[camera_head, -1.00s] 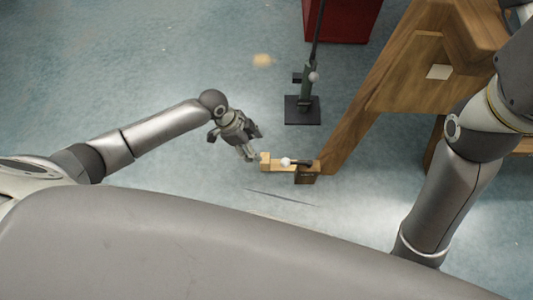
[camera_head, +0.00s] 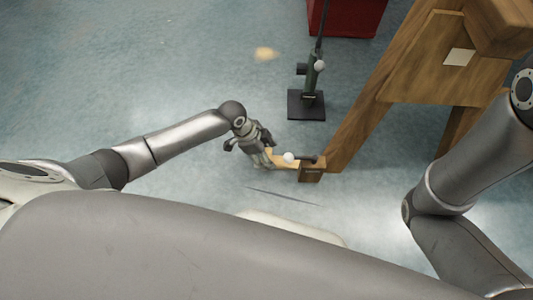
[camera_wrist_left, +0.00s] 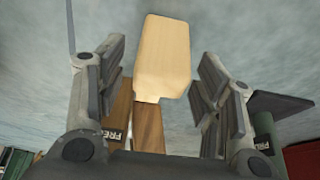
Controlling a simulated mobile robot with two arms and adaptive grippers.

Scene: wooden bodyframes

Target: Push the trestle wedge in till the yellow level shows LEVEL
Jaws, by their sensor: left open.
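The pale wooden trestle wedge (camera_head: 285,163) sticks out to the left from a small brown block (camera_head: 311,173) at the foot of the trestle leg (camera_head: 362,125). My left gripper (camera_head: 266,157) is open at the wedge's outer end. In the left wrist view, the wedge's pale head (camera_wrist_left: 163,55) is between the two spread fingers, with a gap on each side. A white ball (camera_head: 289,158) appears over the wedge in the head view. I cannot make out the yellow level. My right arm (camera_head: 455,180) shows at the right, but its gripper does not.
A dark stand (camera_head: 306,105) with a square base is on the floor behind the wedge. A red box (camera_head: 346,18) is at the top. A tan patch (camera_head: 265,54) lies on the floor. The blue-grey floor to the left is clear.

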